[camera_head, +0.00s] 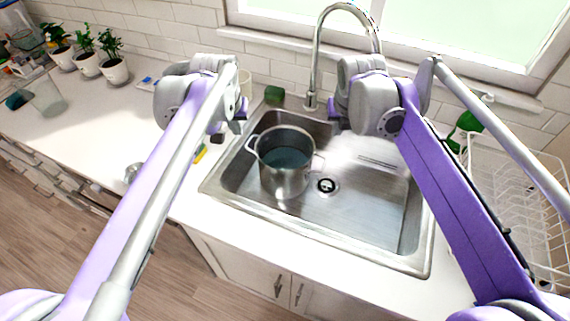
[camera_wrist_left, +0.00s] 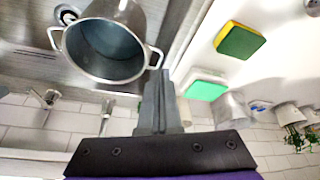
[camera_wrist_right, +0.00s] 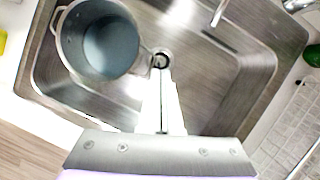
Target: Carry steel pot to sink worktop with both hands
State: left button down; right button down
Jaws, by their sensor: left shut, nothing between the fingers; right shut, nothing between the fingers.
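The steel pot (camera_head: 285,181) stands upright in the left part of the sink basin (camera_head: 350,215), with a loop handle on each side and a bluish-grey inside. It also shows in the left wrist view (camera_wrist_left: 106,70) and the right wrist view (camera_wrist_right: 80,45). My left gripper (camera_head: 218,132) is shut and empty, above the worktop's edge left of the pot. Its fingers (camera_wrist_left: 160,75) appear near one handle in its wrist view. My right gripper (camera_head: 335,124) is shut and empty, above the basin right of the pot. Its fingers (camera_wrist_right: 162,82) appear near the other handle. The white worktop (camera_head: 170,175) surrounds the sink.
A tall faucet (camera_head: 316,60) rises behind the basin. A yellow-green sponge (camera_head: 201,153) lies left of the sink, and a green item (camera_head: 274,95) sits behind it. A white dish rack (camera_head: 510,190) stands at right. Potted plants (camera_head: 115,70) stand far left; the worktop before them is mostly clear.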

pick_arm(q)
jog(key=shift+s, duration=0.1)
pick_arm(e)
jog(key=shift+s, duration=0.1)
